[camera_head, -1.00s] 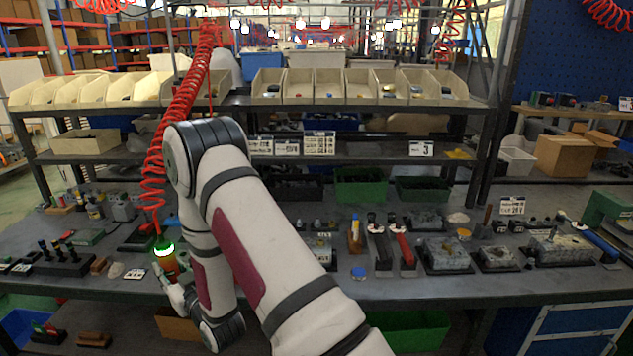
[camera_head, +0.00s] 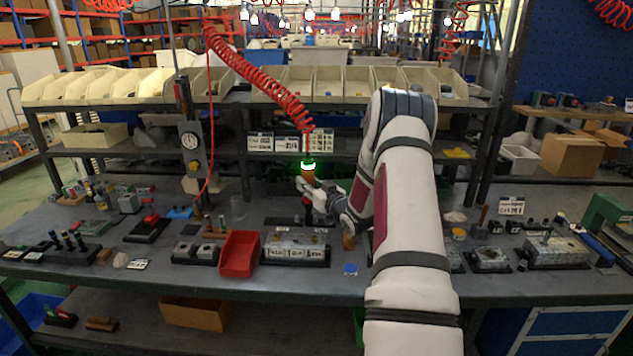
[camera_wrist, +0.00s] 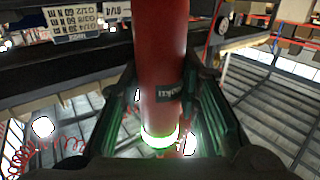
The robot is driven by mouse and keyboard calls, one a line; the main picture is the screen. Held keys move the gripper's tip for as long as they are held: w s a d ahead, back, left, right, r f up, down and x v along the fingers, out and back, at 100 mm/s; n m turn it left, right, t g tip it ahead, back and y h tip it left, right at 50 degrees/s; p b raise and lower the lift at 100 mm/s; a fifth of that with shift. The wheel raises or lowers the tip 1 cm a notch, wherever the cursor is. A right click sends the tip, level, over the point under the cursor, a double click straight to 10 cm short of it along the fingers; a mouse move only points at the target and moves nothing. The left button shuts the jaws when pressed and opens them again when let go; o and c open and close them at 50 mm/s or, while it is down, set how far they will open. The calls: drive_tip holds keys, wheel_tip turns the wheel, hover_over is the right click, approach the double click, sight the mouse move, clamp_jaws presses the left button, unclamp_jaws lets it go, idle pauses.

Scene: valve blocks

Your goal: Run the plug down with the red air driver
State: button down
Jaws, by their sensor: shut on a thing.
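The red air driver (camera_head: 308,178) is upright in my gripper (camera_head: 309,186), with a glowing green-white ring at its top and a red coiled hose leading up from it. In the wrist view the red driver body (camera_wrist: 160,60) stands between the two dark fingers of my gripper (camera_wrist: 160,100), which are shut on it. The driver is above the back of a grey valve block (camera_head: 296,250) on a dark base. Its lower tip is hard to make out, and I cannot tell whether it touches anything. I cannot make out the plug.
A red bin (camera_head: 240,254) stands left of the valve block. A gauge stand (camera_head: 191,150) rises further left. A blue cap (camera_head: 350,270) lies near the front edge. More grey blocks (camera_head: 553,250) sit at the right. Label cards (camera_head: 287,144) hang from the shelf behind.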

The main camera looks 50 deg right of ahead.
drive_tip(key=shift+s+d+r, duration=0.3)
drive_tip(key=shift+s+d, duration=0.15)
drive_tip(key=shift+d, duration=0.35)
drive_tip(key=shift+s+r+p, duration=0.1)
drive_tip(key=shift+s+p, duration=0.1)
drive_tip(key=shift+p, duration=0.15)
drive_tip(key=shift+w+f+b, duration=0.1)
drive_tip(key=shift+f+b, duration=0.55)
drive_tip(key=shift+f, duration=3.55)
idle(2.7)
